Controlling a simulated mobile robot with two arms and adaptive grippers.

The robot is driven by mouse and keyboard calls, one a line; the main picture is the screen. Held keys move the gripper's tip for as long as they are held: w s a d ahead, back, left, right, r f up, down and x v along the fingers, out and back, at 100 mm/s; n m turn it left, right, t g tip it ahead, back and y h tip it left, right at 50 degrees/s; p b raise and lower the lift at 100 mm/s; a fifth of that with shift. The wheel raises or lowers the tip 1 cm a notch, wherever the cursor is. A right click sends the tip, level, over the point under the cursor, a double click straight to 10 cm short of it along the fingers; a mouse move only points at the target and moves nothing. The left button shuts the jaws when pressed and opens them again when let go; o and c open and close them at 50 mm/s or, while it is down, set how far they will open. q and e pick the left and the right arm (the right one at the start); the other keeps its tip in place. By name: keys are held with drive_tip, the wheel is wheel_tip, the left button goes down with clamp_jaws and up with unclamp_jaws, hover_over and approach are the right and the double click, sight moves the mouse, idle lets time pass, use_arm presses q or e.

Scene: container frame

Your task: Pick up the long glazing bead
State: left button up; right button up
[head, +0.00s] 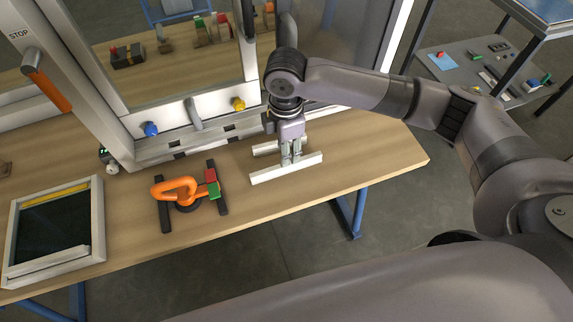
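A long white bar, which looks like the long glazing bead (262,175), lies at the right part of the wooden bench in the head view. A shorter white piece (265,148) shows just behind it, partly hidden by my gripper. My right gripper (291,160) points down at the middle of the long bead, its fingertips at the bead's back edge. I cannot tell whether the fingers are closed on the bead or only beside it, or whether the bead touches the bench. My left gripper is not in view.
The wooden bench (365,160) is clear right of the bead. Left of it lie an orange-handled tool (172,190) on dark strips and red and green blocks (212,184). A framed pane (50,232) lies farther left. A large white frame (190,128) with knobs stands behind.

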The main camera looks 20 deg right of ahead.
sight(268, 174)
drive_tip(key=shift+d+f+p, duration=0.1)
drive_tip(key=shift+f+p, duration=0.35)
drive_tip(key=shift+f, duration=2.6)
drive_tip(key=shift+c, duration=0.4)
clamp_jaws()
